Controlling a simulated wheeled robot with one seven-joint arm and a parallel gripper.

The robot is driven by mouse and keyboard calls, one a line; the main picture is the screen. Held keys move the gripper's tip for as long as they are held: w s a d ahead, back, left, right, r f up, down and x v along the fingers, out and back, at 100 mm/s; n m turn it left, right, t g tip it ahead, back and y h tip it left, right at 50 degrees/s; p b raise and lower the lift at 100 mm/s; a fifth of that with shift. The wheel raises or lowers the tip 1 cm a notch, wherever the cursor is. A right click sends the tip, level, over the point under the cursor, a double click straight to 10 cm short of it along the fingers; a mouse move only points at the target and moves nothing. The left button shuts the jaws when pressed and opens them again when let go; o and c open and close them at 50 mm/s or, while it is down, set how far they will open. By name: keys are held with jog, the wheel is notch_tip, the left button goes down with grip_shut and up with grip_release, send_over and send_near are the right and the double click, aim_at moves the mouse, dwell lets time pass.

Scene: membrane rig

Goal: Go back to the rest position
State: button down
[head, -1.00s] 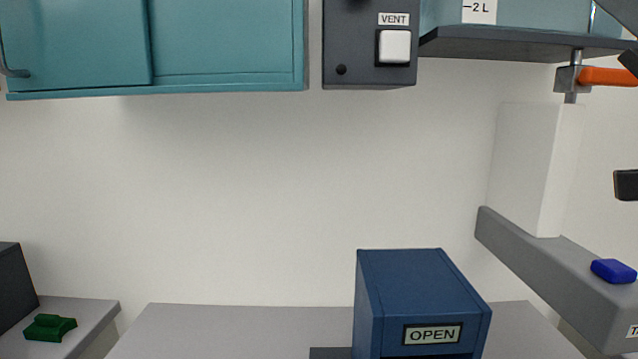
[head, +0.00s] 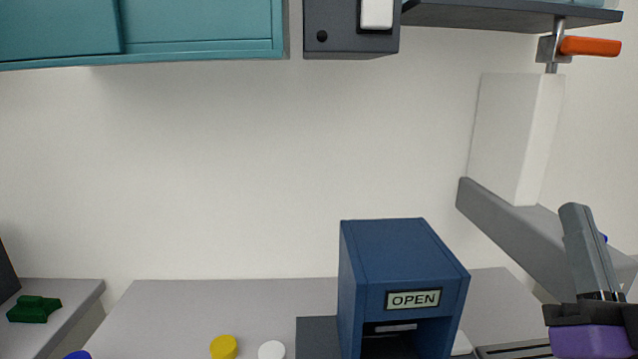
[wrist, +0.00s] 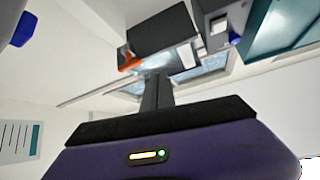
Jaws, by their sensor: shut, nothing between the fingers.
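My gripper (head: 576,212) is at the right edge of the head view, with its grey fingers pointing up and its purple body below. The fingers are together with nothing between them. In the wrist view the shut fingers (wrist: 156,85) point away toward the dark shelf underside and the window. My gripper is in front of the grey ledge on the right and appears to touch nothing.
A blue box labelled OPEN (head: 405,255) stands on the grey bench (head: 170,300). Yellow (head: 224,347) and white (head: 271,350) round pieces lie left of it. A teal cabinet (head: 200,30), dark switch box (head: 350,40) and orange-handled valve (head: 590,46) are above. A green piece (head: 34,309) lies at left.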

jog(key=s+a+f+n+g, duration=0.1)
jog(key=s+a+f+g, duration=0.1)
jog(key=s+f, duration=0.35)
jog(key=s+a+f+g, duration=0.1)
jog(key=s+f, duration=0.1)
jog(key=f, duration=0.7)
jog(key=s+a+f+n+g, duration=0.1)
jog(key=s+a+f+g, duration=0.15)
jog(key=f, duration=0.45)
jog(key=s+a+f+n+g+y, duration=0.1)
jog(key=s+a+f+g+y, duration=0.1)
jog(key=s+f, duration=0.5)
jog(key=s+a+f+n+g+y, duration=0.2)
jog(key=s+f, duration=0.5)
jog(key=s, duration=0.5)
jog(key=shift+a+n+g+y, duration=0.3)
jog(key=shift+a+g, duration=0.05)
jog(key=shift+g, duration=0.4)
